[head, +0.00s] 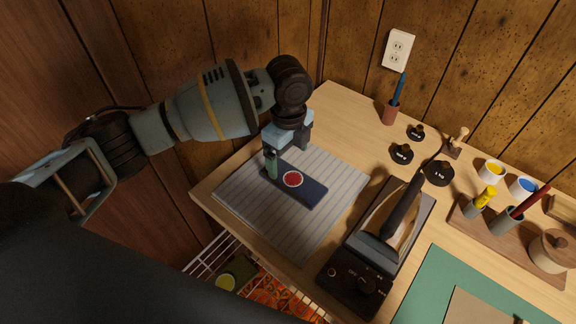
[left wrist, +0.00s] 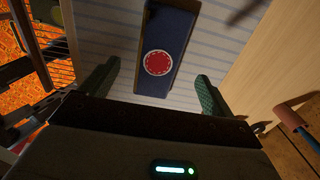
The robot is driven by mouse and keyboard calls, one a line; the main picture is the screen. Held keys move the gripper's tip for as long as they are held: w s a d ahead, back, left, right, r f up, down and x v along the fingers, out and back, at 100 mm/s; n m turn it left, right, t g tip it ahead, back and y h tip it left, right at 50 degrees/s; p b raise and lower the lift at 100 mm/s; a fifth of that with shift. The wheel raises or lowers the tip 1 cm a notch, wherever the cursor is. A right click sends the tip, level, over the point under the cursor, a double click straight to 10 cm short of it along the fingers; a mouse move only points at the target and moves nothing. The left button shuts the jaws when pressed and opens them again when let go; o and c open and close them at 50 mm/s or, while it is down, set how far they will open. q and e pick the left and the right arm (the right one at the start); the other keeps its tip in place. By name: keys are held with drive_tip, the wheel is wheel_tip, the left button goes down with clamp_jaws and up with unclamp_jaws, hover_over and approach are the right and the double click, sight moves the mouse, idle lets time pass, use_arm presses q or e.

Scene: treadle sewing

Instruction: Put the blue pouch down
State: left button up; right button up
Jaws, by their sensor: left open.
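The blue pouch (head: 311,190) is a dark blue flat strip with a round red patch edged in white. It lies on the striped grey cloth (head: 245,199) on the wooden table. My left gripper (head: 283,158) is over the pouch's far end in the head view. In the left wrist view the pouch (left wrist: 173,25) lies ahead, between the two green fingertips of my left gripper (left wrist: 155,85). Those fingers are spread wide, and there is a gap on each side of the pouch. My right gripper is not in view.
A black device with a dark handle (head: 402,205) stands right of the cloth. Black round weights (head: 402,154), a cup with a blue tool (head: 390,112) and a wooden rack (head: 480,235) are further right. A wire basket (head: 205,262) hangs below the table's front edge.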

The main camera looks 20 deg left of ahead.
use_arm(q)
drive_tip(key=shift+r, duration=2.7)
